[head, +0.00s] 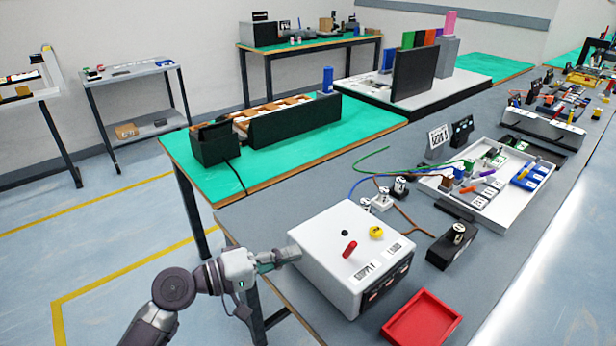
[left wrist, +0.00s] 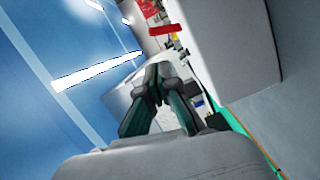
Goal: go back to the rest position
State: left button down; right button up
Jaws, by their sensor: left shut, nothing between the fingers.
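My left arm comes in from the lower left of the head view. Its gripper (head: 284,257) is at the left side of the white box (head: 334,222), near the table's front left edge; I cannot tell whether it touches the box. In the left wrist view the dark fingers of the left gripper (left wrist: 153,82) are closed together with nothing between them. My right gripper is in neither view.
The white box carries a red handle (head: 349,249) and a yellow knob (head: 376,232). A red tray (head: 421,318) lies in front of it. A black block (head: 452,246) with cables stands to the right. Floor with yellow lines (head: 130,268) is clear at left.

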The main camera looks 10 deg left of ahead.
pick_arm(q)
jog(key=s+f+m+g+y, duration=0.3)
jog(key=s+f+m+y, duration=0.25)
jog(key=s+f, duration=0.7)
jog(key=s+a+f+g+y, duration=0.1)
jog(key=s+a+f+y, duration=0.2)
jog(key=s+a+y, duration=0.3)
jog(key=s+a+f+g+y, duration=0.2)
jog(key=s+a+f+y, duration=0.15)
jog(key=s+a, duration=0.35)
notch_tip(320, 180, down, 26)
jog(key=s, duration=0.2)
jog(key=s+a+f+g+p, duration=0.1)
jog(key=s+a+f+g, duration=0.1)
jog(key=s+f, duration=1.3)
jog(key=shift+s+m, duration=0.45)
jog(key=shift+s, duration=0.2)
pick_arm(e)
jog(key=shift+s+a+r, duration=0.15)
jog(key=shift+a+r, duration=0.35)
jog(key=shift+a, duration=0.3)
